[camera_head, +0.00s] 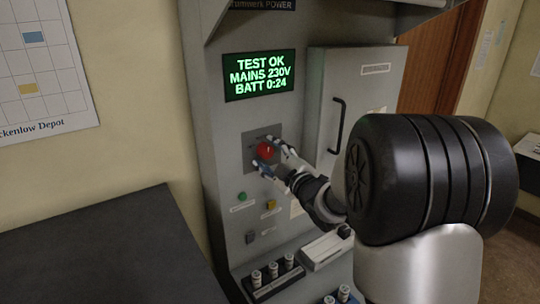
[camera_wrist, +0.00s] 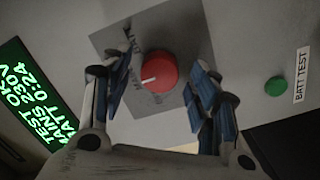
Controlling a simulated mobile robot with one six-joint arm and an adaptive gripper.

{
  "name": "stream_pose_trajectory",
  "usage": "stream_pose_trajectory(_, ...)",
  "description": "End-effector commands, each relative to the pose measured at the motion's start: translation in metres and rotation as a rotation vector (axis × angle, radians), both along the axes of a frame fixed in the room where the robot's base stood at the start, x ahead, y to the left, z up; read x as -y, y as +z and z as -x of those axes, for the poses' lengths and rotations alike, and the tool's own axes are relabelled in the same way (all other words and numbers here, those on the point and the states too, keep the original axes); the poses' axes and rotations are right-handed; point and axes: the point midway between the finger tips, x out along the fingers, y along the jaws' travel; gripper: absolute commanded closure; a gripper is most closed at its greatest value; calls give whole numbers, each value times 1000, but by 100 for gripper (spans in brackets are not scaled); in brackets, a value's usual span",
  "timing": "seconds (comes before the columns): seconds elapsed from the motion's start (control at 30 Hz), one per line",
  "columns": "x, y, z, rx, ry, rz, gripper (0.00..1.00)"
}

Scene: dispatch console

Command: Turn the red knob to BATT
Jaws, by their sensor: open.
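The red knob (camera_head: 265,152) sits on a square grey plate (camera_head: 250,139) on the console front, below the green-lit screen (camera_head: 259,75). In the wrist view the red knob (camera_wrist: 160,70) has a white pointer mark toward the left, the screen's side. Dark lettering on the plate (camera_wrist: 120,38) is partly hidden by a finger, and I cannot read BATT there. My gripper (camera_head: 272,154) is open at the knob. In the wrist view my gripper (camera_wrist: 158,74) has a finger on either side of the knob, with visible gaps; contact cannot be seen.
The screen reads TEST OK, MAINS 230V, BATT 0:24. A green button (camera_head: 242,196), labelled BATT TEST in the wrist view, and a yellow switch (camera_head: 271,204) sit below the knob. A cabinet door with a black handle (camera_head: 337,125) is to the right. A dark surface (camera_head: 100,250) fills the lower left.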

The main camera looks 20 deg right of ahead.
Motion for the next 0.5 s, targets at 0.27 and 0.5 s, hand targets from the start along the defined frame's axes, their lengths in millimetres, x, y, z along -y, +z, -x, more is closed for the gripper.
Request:
stream_pose_trajectory(0.27, -1, 0, -3, 0, 0, 0, 45)
stream_pose_trajectory(0.5, 0, 0, -3, 0, 0, 0, 58)
